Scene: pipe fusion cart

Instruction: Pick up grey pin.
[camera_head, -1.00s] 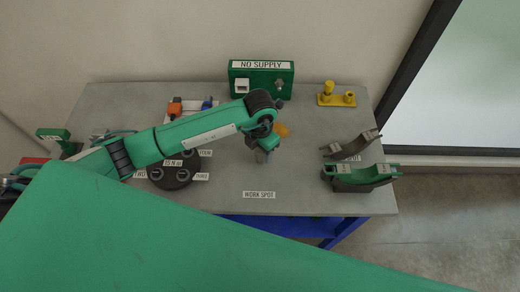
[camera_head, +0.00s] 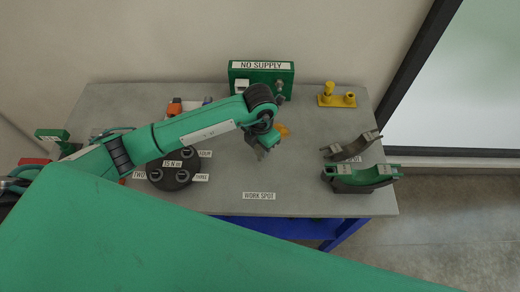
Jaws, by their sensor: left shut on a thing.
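My right gripper is not in view.
Dark and green curved clamps (camera_head: 362,179) lie at the right. A black round holder (camera_head: 172,177) with several sockets is left, below my arm. The front middle is clear.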

